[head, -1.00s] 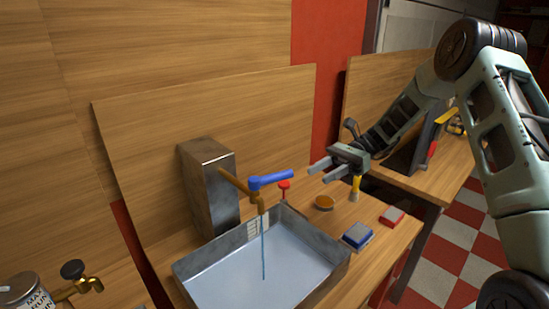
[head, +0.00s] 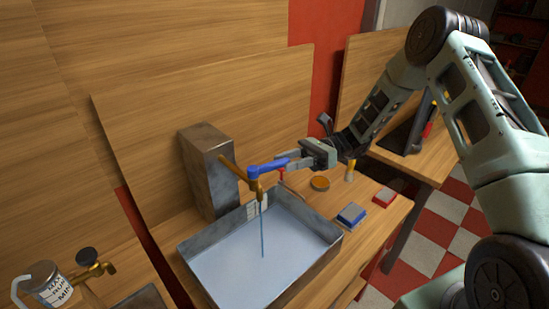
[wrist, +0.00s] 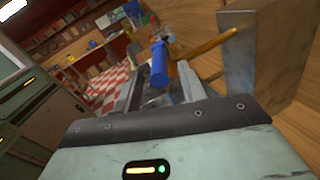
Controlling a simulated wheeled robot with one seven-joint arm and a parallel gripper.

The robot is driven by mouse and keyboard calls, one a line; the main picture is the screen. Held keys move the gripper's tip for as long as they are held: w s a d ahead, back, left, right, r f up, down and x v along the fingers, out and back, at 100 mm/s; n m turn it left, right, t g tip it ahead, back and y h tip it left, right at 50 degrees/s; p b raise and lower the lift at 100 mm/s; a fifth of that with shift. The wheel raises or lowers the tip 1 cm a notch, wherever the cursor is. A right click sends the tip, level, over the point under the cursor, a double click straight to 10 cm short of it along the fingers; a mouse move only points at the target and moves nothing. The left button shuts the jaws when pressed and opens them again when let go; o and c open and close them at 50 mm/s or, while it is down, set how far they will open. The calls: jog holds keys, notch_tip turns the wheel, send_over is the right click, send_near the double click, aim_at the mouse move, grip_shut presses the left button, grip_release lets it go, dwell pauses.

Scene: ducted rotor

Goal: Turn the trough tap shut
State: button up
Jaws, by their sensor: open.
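The trough tap has a brass spout (head: 252,187) and a blue lever handle (head: 267,169) that points right, toward my gripper. A thin stream of water (head: 262,235) falls from the spout into the metal trough (head: 325,258). My gripper (head: 291,161) is open, with its fingertips at the free end of the blue handle. In the wrist view the blue handle (wrist: 159,64) shows end-on between the two fingers, and the brass pipe (wrist: 205,46) runs behind it. I cannot tell whether a finger touches the handle.
A grey metal block (head: 212,165) carries the tap pipe. A second brass tap with a black knob (head: 86,257) and a can (head: 52,287) stand at lower left. A blue box (head: 351,214), a red box (head: 384,197) and a round orange dish (head: 320,183) lie right of the trough.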

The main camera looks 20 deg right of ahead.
aim_at(273, 165)
jog(key=shift+s+a+p, duration=0.15)
jog(key=shift+a+p, duration=0.2)
jog(key=shift+a, duration=0.75)
jog(key=shift+s+a+p, duration=0.15)
jog(key=shift+a+p, duration=0.15)
jog(key=shift+a, duration=0.75)
grip_shut()
jog(key=shift+w+f+n+g+b, duration=0.25)
jog(key=shift+w+n+g+b, duration=0.2)
jog(key=shift+n+g+b, duration=0.5)
jog(key=g, duration=0.1)
jog(key=n+g+h, duration=0.1)
jog(key=g+b, duration=0.1)
jog(key=shift+w+a+r+n, duration=0.2)
jog(key=shift+w+r+n, duration=0.05)
jog(key=shift+w, duration=0.15)
grip_release()
